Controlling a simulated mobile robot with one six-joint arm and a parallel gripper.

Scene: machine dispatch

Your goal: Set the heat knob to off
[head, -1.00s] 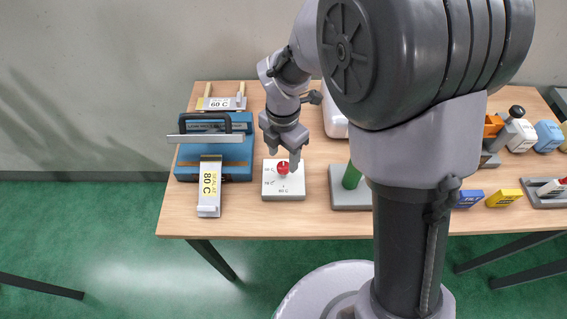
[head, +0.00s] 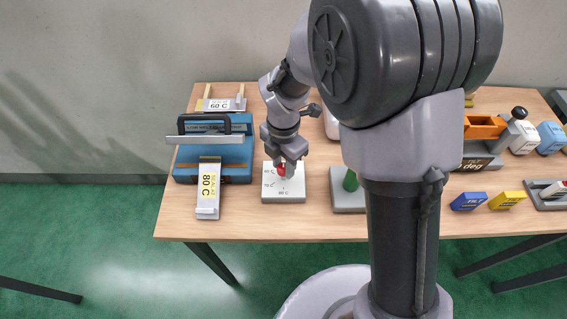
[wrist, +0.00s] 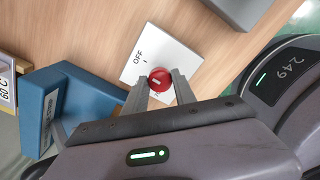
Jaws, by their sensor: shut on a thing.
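The heat knob (head: 282,169) is a red round knob on a white square plate (head: 283,196) with temperature marks, lying on the table. In the wrist view the knob (wrist: 159,79) shows a small white mark, and the word OFF is printed on the plate (wrist: 141,62) to its upper left. My gripper (head: 286,170) reaches down over the plate. In the wrist view its two fingers (wrist: 160,88) are on either side of the knob, shut on it. The fingers hide part of the plate's lower markings.
A blue sealing machine (head: 240,160) with a black handle stands left of the plate. A label stand reading 80 C (head: 208,188) is in front of it. A grey base with a green post (head: 349,182) is close on the right. Blue (head: 468,201) and yellow (head: 507,200) blocks are further right.

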